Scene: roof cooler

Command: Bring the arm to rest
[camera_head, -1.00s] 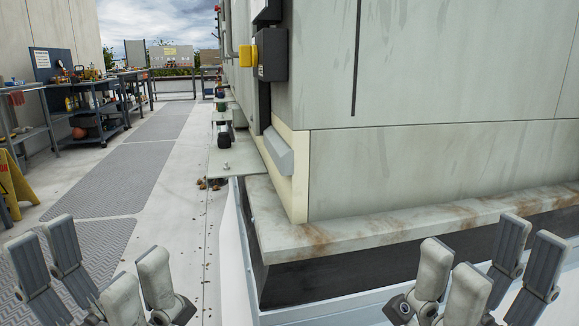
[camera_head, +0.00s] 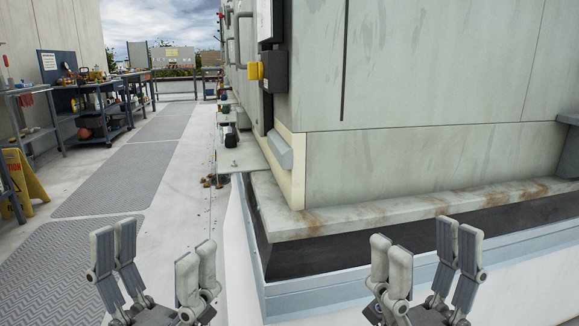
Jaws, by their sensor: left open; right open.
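My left gripper (camera_head: 160,268) is at the lower left of the head view, fingers pointing up, open and empty. Behind it in the picture are the grey floor mats and pale roof floor. My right gripper (camera_head: 423,274) is at the lower right, also fingers up, open and empty. Neither gripper appears to touch anything. Most of both arms is out of view.
The large grey cooler housing (camera_head: 420,75) fills the right, with a stained ledge (camera_head: 390,208). A yellow caution sign (camera_head: 27,182) and workbenches (camera_head: 85,112) stand at the left. A textured floor mat (camera_head: 50,265) and a walkway run to the back. Small brown debris lies beside the ledge.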

